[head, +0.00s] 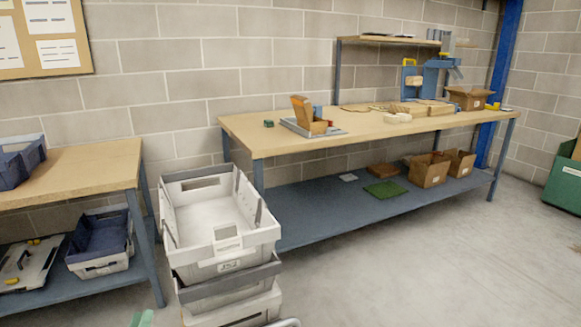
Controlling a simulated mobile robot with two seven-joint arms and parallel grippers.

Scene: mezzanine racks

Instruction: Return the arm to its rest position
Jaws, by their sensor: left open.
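My left gripper (141,319) shows only as small green tips at the bottom edge, left of the stacked crates. It is open, and nothing shows between the tips. The rest of my left arm is below the picture. My right gripper is not in view. A small grey rounded piece shows at the bottom edge right of the crates; I cannot tell what it is.
Stacked grey crates (167,221) stand close in front, the top one empty. A long workbench (240,122) with boxes and tools is behind them. A second bench (95,165) is at left. Open floor (420,265) lies at right, with a green bin (562,185) beyond.

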